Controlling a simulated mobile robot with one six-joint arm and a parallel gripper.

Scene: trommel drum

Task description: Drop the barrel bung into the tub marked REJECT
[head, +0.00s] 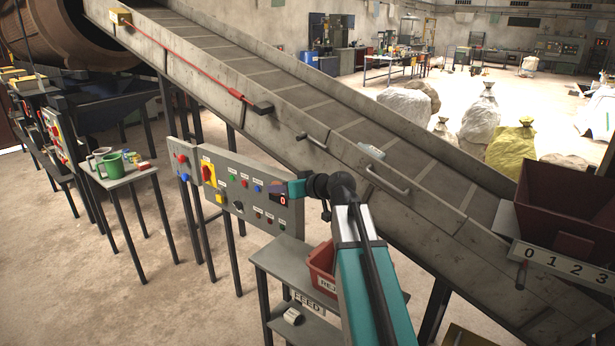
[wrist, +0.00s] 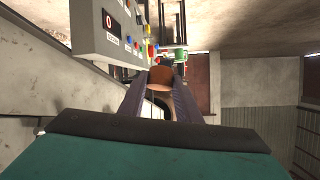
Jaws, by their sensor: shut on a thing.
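The barrel bung looks like a short orange-brown plug (wrist: 160,76) in the wrist view. My gripper (wrist: 161,80) is shut on it, with the two dark fingers on either side of it. In the head view my teal gripper (head: 290,188) is in front of the control panel, and the bung is too small there to make out clearly. The red tub (head: 320,262) with a label starting "REJ" stands on a grey stand, below my gripper and slightly right of it in the picture. My arm hides the tub's right part and the rest of its label.
The control panel (head: 223,190) with buttons and a red display is right behind my gripper. The inclined conveyor (head: 290,120) runs behind. A lower shelf marked FEED (head: 307,302) holds a small can (head: 293,316). A side table (head: 120,178) with mugs is at left.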

